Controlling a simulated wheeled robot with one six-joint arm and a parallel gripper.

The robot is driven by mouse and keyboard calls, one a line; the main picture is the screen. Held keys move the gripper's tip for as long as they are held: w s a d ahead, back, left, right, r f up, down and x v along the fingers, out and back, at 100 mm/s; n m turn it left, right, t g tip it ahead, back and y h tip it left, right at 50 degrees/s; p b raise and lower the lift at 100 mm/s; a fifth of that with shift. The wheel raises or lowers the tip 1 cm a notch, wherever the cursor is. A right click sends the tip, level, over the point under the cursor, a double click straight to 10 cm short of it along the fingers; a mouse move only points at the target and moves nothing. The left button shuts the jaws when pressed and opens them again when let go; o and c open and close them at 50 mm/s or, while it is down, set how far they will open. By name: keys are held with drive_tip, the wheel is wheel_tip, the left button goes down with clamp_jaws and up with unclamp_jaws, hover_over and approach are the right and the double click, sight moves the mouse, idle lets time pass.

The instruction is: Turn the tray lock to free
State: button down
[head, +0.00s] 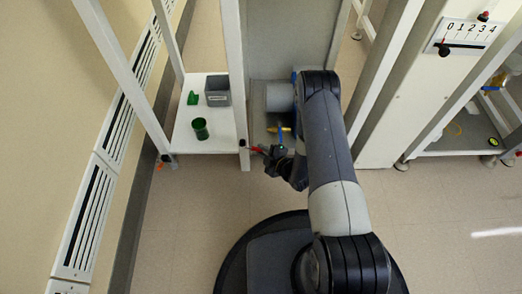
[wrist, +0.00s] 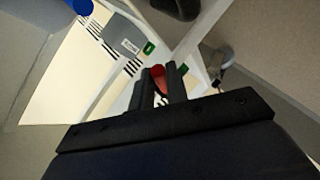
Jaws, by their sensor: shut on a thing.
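A small red handle (head: 258,149), apparently the tray lock's, sticks out to the right from the white post at the front of the shelf frame. My gripper (head: 268,156) is at its right end. In the wrist view the red handle (wrist: 159,82) lies between the two dark fingers of my gripper (wrist: 162,88), which are shut on it. The fingers hide part of the handle, and its pivot and any position marks are hard to make out.
A white shelf (head: 187,143) to the left holds a green cup (head: 200,128), a grey box (head: 218,97) and a green piece (head: 193,98). A numbered panel (head: 467,34) stands far right. The floor in front is clear.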

wheel_tip(320, 180, up, 7)
drive_tip(key=a+n+g+h+p, duration=0.1)
drive_tip(key=n+h+p, duration=0.3)
drive_tip(key=h, duration=0.4)
drive_tip(key=shift+a+n+g+h, duration=0.4)
drive_tip(key=shift+a+n, duration=0.4)
drive_tip(key=shift+a, duration=0.05)
drive_tip(key=shift+r, duration=0.1)
drive_tip(key=c, duration=1.4)
unclamp_jaws()
drive_tip(key=p+v, duration=0.4)
drive_tip(key=v, duration=0.6)
drive_tip(key=shift+s+a+r, duration=0.1)
drive_tip(key=shift+s+r, duration=0.15)
drive_tip(key=shift+r, duration=0.05)
